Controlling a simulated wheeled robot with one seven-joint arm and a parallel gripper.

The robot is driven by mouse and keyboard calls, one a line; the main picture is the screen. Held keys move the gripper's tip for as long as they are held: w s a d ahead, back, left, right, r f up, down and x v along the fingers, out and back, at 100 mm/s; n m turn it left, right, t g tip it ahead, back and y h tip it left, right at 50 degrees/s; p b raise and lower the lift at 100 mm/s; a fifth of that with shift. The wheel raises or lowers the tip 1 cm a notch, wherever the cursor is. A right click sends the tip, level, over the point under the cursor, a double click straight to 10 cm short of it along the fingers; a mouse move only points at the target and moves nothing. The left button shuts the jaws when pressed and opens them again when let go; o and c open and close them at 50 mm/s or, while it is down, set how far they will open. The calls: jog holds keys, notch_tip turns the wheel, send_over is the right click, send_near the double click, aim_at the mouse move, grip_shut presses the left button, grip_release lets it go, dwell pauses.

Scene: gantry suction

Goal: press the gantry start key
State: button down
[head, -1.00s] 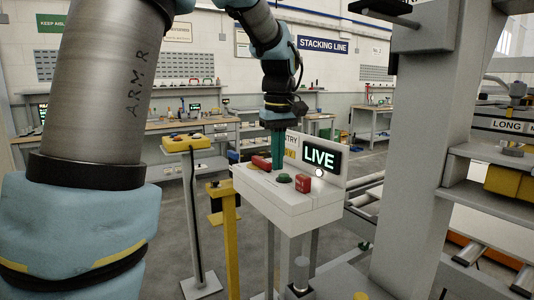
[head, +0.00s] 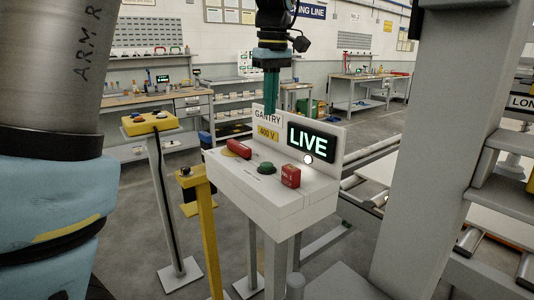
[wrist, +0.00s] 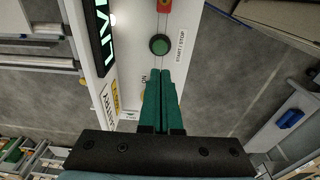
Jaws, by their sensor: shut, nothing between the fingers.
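The gantry console (head: 240,192) is a white box on legs with an upright back panel. A green round button (head: 266,168) sits in the middle of its top. In the wrist view the green button (wrist: 159,44) has a START / STOP label beside it. My gripper (head: 270,112) has teal fingers, shut and empty, pointing down above the console, apart from the button. In the wrist view the fingertips (wrist: 162,70) appear just short of the button and hide part of the top near the ON mark.
A red handle (head: 239,146) lies left of the button and a red block (head: 291,176) right of it. The panel has a lit LIVE sign (head: 311,142) and a glowing white lamp (head: 308,160). A yellow post (head: 203,235) and a grey column (head: 430,150) flank the console.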

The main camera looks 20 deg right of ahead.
aim_at(267, 164)
jog(key=f+p, duration=0.1)
jog(key=f, duration=0.3)
jog(key=f+p, duration=0.1)
jog(key=f, duration=0.4)
jog(key=w+f, duration=0.1)
jog(key=f, duration=0.3)
jog(key=shift+a+f+p, duration=0.1)
jog(key=shift+f+p, duration=0.05)
jog(key=shift+p, duration=0.25)
jog(key=shift+f, duration=0.15)
